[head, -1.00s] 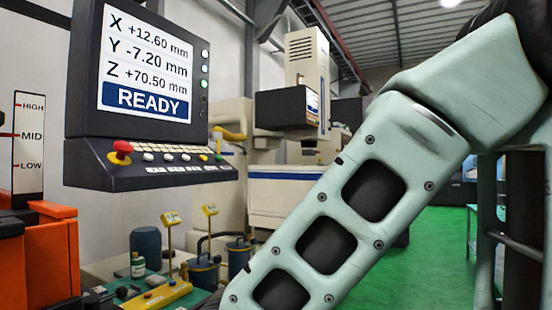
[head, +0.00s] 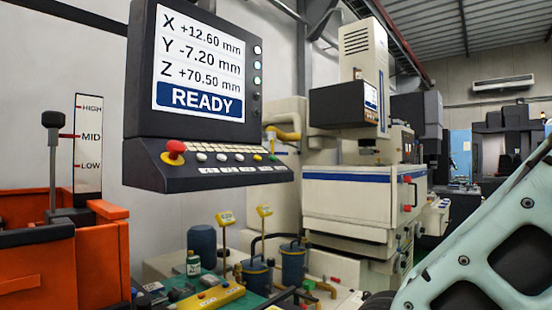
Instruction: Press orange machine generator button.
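A dark control console (head: 200,184) hangs in the upper left of the head view. Its screen (head: 205,60) shows X, Y and Z values and READY. A red mushroom button on a yellow base (head: 173,152) sits at its left end. A row of small buttons (head: 222,156) runs along it, mostly white, with a yellow and a green one at the right. Their labels are too small to read. An orange machine (head: 102,262) stands at the lower left; no generator button can be made out on it. My arm fills the lower right corner. My gripper is not in view.
A black lever (head: 54,150) stands upright by a HIGH/MID/LOW scale (head: 88,140). Below the console are a yellow box (head: 210,298), a small bottle (head: 193,263) and blue canisters (head: 256,277). A white and blue machine (head: 350,200) stands behind.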

